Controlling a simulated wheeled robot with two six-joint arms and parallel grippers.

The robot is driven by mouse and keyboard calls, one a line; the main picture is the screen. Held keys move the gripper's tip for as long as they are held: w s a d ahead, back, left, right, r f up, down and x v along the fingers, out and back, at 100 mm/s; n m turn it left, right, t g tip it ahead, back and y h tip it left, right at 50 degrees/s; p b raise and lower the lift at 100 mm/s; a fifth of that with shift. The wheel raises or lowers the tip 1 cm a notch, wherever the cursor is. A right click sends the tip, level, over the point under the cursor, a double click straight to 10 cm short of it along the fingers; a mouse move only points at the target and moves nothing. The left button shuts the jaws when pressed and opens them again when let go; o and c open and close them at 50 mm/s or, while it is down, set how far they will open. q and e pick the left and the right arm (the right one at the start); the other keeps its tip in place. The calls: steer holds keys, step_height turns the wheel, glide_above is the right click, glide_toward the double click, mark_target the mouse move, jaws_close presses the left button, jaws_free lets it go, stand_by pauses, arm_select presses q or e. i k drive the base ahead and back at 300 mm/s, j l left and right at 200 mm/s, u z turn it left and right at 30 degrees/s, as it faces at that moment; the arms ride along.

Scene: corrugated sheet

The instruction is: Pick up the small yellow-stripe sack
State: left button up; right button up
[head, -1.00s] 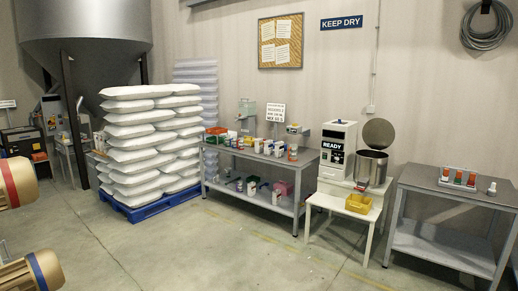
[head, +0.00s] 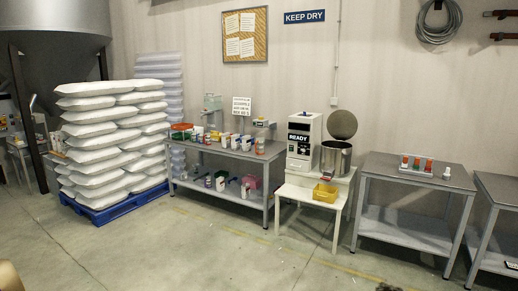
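I cannot make out a small yellow-stripe sack in the head view. Large plain white sacks (head: 110,140) lie stacked in several layers on a blue pallet (head: 125,205) at the left. Small items stand on the grey two-level workbench (head: 235,153) near the middle, too small to tell apart. A tan piece of my arm shows at the lower left corner. Neither gripper can be made out.
A white stand (head: 318,181) holds a READY machine (head: 303,140), a metal pot (head: 336,158) and a yellow bin (head: 325,193). Grey tables (head: 415,178) stand at the right. The floor (head: 220,250) in front is mostly clear. A small dark thing (head: 388,287) shows at the bottom edge.

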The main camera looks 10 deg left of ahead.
mark_target(226, 138)
steer(key=i+j+u, duration=0.4)
steer(key=i, duration=0.6)
steer(key=i+j+u, duration=0.1)
steer(key=i+u, duration=0.35)
steer(key=i, duration=3)
steer(key=i+z, duration=0.15)
steer(key=i, duration=0.25)
steer(key=i+j+z, duration=0.2)
steer(key=i, duration=0.25)
steer(key=i+j+z, duration=0.15)
steer(key=i, duration=0.25)
steer(key=i+j+z, duration=0.2)
steer(key=i, duration=0.2)
steer(key=i+l, duration=0.25)
steer(key=i, duration=0.3)
